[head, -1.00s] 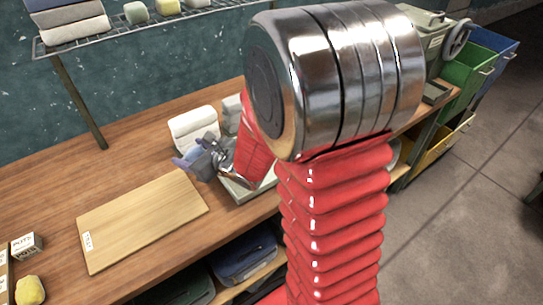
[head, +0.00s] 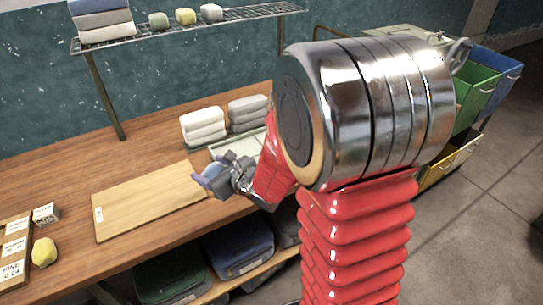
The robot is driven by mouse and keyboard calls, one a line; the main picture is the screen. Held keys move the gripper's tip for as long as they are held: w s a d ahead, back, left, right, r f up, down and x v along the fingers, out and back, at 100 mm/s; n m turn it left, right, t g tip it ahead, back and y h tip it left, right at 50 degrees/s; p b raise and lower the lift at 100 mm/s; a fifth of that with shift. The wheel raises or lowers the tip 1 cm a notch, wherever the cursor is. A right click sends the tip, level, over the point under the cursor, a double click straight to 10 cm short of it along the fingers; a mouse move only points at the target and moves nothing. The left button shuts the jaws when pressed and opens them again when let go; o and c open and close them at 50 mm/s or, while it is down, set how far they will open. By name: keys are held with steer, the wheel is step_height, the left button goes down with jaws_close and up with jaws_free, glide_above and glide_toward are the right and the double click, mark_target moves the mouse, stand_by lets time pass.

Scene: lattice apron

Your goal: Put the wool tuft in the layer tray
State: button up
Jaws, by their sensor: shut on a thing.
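My gripper (head: 217,178) is seen from the side at the near right corner of the wooden board, close to the bench's front edge. It is shut on a small lavender piece (head: 206,181), which looks like the wool tuft; the fingers partly hide it. Its height above the bench is hard to judge. A pale, shallow tray (head: 233,147), likely the layer tray, lies on the bench behind and right of the gripper. My red arm and its large metal joint hide most of that tray.
The labelled wooden board (head: 140,203) lies flat on the bench. White (head: 203,127) and grey (head: 247,113) folded stacks stand behind the tray. A yellow lump (head: 44,252) and small box (head: 46,214) are at left. A wire shelf (head: 225,22) overhangs the back.

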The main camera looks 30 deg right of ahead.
steer(key=shift+s, duration=0.1)
stand_by(0.4)
steer(key=shift+d, duration=0.35)
